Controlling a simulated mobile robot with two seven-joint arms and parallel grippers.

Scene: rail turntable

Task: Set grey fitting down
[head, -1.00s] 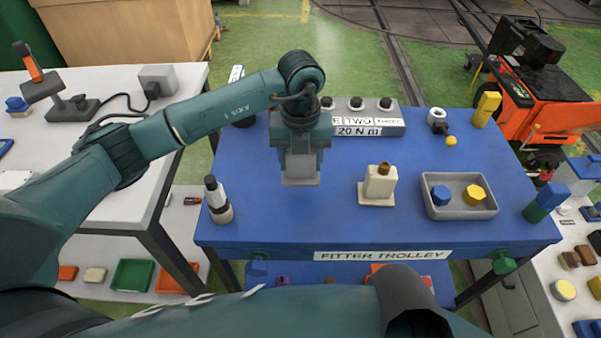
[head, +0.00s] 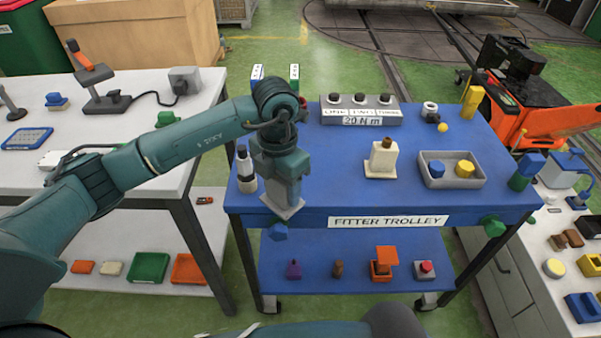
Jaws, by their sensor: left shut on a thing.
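My left gripper (head: 283,180) points down over the front left of the blue fitter trolley (head: 335,190). It is shut on the grey fitting (head: 284,208); only its pale, square base plate shows below the jaws. The plate looks close to the trolley's front edge and slightly tilted in the picture. I cannot tell whether it touches the top. My right gripper is not in view.
A cream fitting (head: 382,160) stands mid-trolley, with a grey tray (head: 451,182) holding a blue and a yellow piece to its right. A grey three-post block (head: 360,111) is behind. Trolley top between gripper and cream fitting is clear.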

